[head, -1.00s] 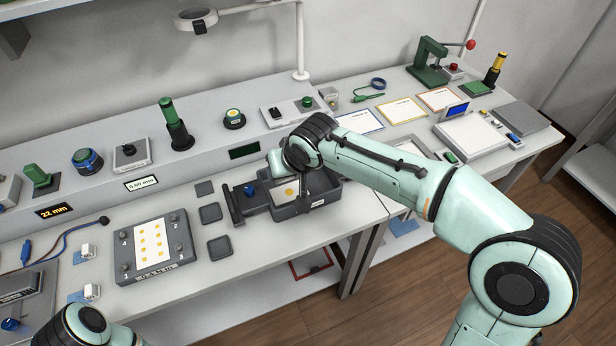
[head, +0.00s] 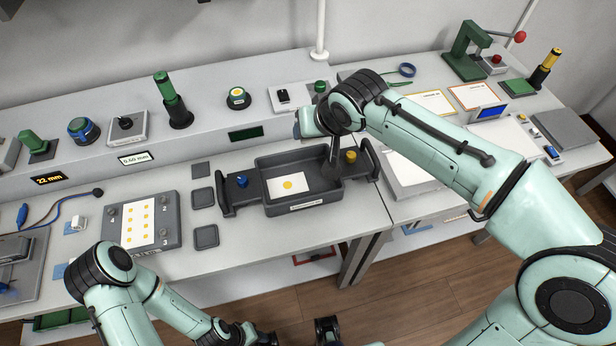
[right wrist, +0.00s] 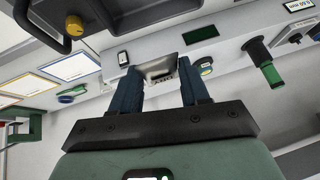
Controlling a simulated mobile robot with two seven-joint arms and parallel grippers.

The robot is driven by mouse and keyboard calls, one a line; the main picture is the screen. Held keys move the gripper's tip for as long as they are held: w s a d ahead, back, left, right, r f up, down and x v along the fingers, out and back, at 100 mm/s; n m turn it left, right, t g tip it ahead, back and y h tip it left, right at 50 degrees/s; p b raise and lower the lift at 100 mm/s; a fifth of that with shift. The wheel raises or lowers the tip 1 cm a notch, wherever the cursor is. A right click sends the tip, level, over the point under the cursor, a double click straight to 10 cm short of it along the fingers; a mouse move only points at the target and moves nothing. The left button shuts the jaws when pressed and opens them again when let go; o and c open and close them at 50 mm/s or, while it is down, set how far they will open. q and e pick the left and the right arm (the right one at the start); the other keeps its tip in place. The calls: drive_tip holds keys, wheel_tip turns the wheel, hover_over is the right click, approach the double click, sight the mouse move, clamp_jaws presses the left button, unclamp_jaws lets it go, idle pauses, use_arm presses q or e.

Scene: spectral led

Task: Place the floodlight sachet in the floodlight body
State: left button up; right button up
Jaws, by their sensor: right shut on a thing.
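The floodlight body (head: 318,206) is a dark grey open box on the bench in the head view. A white plate with a yellow disc (head: 288,184) lies inside it. My right gripper (head: 333,163) is over the body's back right part in the head view.
The body sits between dark end brackets with a blue knob (head: 242,181) and a yellow knob (head: 351,156). A plate with yellow dots (head: 172,238) and small dark square trays (head: 206,236) lie to its left. A raised shelf (head: 212,140) with several devices runs behind.

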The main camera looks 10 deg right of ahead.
drive_tip(key=b, duration=0.2)
hover_over(308, 181)
drive_tip(key=s, duration=0.2)
drive_tip(key=f, duration=1.2)
drive_tip(key=shift+w+d+f, duration=0.1)
drive_tip(key=shift+d+f, duration=0.15)
wheel_tip(308, 181, down, 6)
drive_tip(key=shift+r+b, duration=0.15)
drive_tip(key=shift+b, duration=0.5)
use_arm(q)
drive_tip(key=f, duration=0.1)
drive_tip(key=s+f, duration=0.1)
drive_tip(key=f, duration=0.1)
drive_tip(key=shift+s+f, duration=0.15)
drive_tip(key=shift+f, duration=0.1)
